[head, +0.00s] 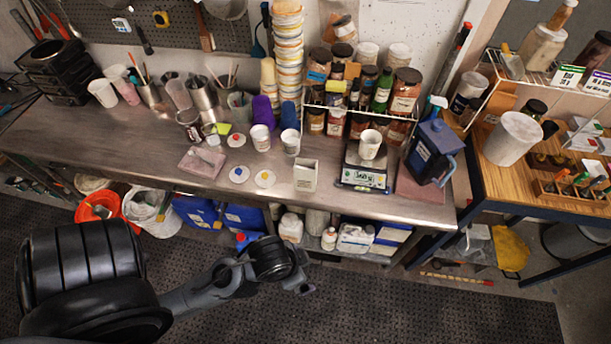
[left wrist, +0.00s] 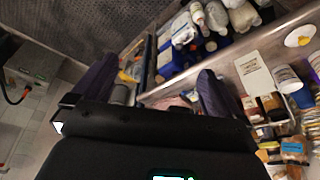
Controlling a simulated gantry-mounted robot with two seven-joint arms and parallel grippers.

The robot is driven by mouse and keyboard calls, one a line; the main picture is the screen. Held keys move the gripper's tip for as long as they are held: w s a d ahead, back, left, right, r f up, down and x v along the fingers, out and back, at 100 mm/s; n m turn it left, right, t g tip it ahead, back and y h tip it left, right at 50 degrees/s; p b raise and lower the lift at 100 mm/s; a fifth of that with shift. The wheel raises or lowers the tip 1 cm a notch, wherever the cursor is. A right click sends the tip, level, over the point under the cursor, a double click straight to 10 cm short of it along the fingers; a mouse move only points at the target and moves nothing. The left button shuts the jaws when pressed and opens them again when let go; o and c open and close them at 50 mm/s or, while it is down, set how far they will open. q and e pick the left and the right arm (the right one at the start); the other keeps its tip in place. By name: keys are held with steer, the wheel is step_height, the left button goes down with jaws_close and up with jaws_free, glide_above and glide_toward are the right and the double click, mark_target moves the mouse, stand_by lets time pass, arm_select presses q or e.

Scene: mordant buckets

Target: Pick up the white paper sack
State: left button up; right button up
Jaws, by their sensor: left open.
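The white paper sack (head: 305,175) stands upright near the front edge of the steel bench, left of the scale. It also shows in the left wrist view (left wrist: 254,75), right of the fingers, with its top looking open. My left gripper (head: 303,286) is in front of the bench, over the floor mat, apart from the sack. In the left wrist view, its two dark fingers (left wrist: 155,85) are spread wide with nothing between them. In the head view its fingers are mostly hidden by the wrist. My right gripper is in neither view.
A scale (head: 362,178) bearing a white cup (head: 370,144) stands right of the sack. Lids (head: 265,178) and white cups (head: 291,141) are to its left and behind. A rack of jars (head: 360,107) stands behind. Buckets and jugs fill the shelf below the bench.

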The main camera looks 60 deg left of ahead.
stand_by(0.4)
arm_select(q)
steer(key=shift+c, duration=0.6)
steer(key=shift+w, duration=0.1)
